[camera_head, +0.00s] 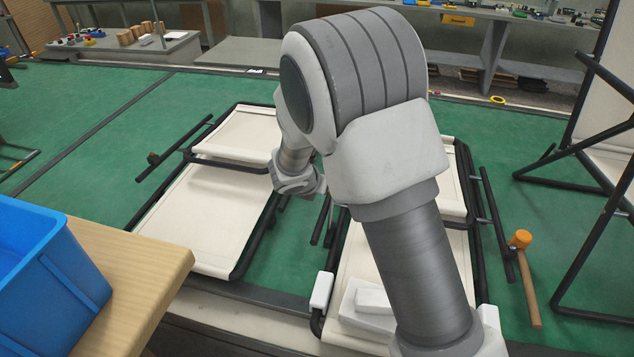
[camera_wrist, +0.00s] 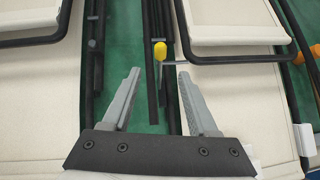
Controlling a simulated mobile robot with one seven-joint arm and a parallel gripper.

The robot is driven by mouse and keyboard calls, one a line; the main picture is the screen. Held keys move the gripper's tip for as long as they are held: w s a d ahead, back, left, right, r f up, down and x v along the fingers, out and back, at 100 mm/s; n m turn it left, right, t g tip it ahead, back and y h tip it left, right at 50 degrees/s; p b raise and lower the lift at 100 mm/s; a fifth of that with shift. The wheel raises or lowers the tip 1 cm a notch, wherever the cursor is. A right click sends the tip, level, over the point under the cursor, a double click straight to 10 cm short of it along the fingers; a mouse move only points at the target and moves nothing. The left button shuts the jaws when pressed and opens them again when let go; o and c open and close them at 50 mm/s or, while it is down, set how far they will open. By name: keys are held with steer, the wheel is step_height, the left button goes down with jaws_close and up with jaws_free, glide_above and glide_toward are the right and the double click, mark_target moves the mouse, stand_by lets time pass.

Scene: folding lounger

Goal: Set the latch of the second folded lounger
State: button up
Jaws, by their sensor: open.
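Two folded loungers with cream fabric and black tube frames lie flat side by side, a left one (camera_head: 205,215) and a right one (camera_head: 345,250). In the wrist view, a latch with a yellow knob (camera_wrist: 160,51) and a thin metal rod sits by the left side of the right lounger (camera_wrist: 240,95). The left lounger (camera_wrist: 35,85) fills the left edge there. My gripper (camera_wrist: 159,76) is open and empty, with the knob just beyond and between its fingertips. In the head view my arm hides the latch and much of the right lounger.
An unfolded black frame (camera_head: 590,170) is at the right. A blue bin (camera_head: 45,280) is on a wooden table (camera_head: 140,270) at the lower left.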

steer(key=shift+v, duration=2.25)
steer(key=s+d+r+m+g+h, duration=0.1)
steer(key=s+d+r+m, duration=0.4)
steer(key=d+r+m, duration=0.25)
steer(key=s+d+r+m+g, duration=0.1)
steer(key=s+d+r+m, duration=0.55)
steer(key=d+m, duration=0.25)
steer(key=s+r+m+y, duration=0.2)
steer(key=s+m, duration=0.5)
steer(key=s, duration=0.1)
steer(key=s+d+r+m+y, duration=0.1)
steer(key=s+r+m+y, duration=0.1)
steer(key=s+m, duration=0.6)
steer(key=shift+s+r, duration=0.5)
steer(key=shift+m, duration=0.25)
